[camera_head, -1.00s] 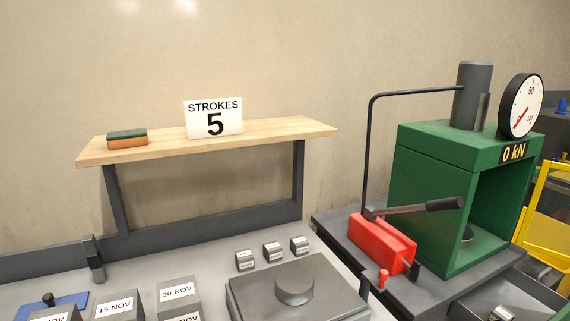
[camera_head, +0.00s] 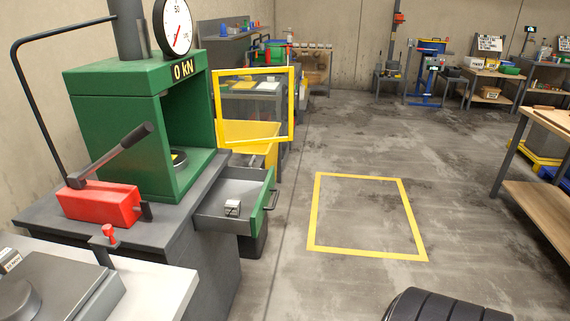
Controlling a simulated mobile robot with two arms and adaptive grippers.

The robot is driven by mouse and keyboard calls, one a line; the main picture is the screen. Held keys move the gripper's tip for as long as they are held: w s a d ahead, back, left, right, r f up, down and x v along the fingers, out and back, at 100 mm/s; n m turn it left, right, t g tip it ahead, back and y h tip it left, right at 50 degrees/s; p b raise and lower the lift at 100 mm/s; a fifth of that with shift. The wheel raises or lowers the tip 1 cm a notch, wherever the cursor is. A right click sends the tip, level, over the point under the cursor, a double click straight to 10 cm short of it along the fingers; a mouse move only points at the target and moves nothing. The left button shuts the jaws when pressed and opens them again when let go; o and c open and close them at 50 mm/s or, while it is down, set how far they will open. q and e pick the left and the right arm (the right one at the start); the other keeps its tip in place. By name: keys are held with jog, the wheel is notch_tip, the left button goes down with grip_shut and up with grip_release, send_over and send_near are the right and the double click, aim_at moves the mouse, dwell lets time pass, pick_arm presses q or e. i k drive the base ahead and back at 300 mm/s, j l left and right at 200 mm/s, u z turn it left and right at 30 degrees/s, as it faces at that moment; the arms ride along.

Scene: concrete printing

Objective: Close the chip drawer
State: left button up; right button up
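The chip drawer (camera_head: 228,188) is pulled out from the grey cabinet (camera_head: 197,262) under the green press (camera_head: 138,125), on the left side of the head view. Its green front (camera_head: 265,202) with a handle (camera_head: 274,199) faces right, toward the open floor. A small light metal block (camera_head: 232,207) lies inside the drawer. Neither of my grippers shows in the head view.
A red pump (camera_head: 98,203) with a lever sits on the cabinet top. A yellow-framed guard (camera_head: 292,105) stands open behind the drawer. A yellow square (camera_head: 312,215) marks clear floor right of the drawer. A wooden-topped table (camera_head: 535,190) stands at right.

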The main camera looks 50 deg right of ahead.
aim_at(254, 186)
jog(key=z, duration=1.45)
jog(key=i, duration=0.2)
jog(key=l+u, duration=0.05)
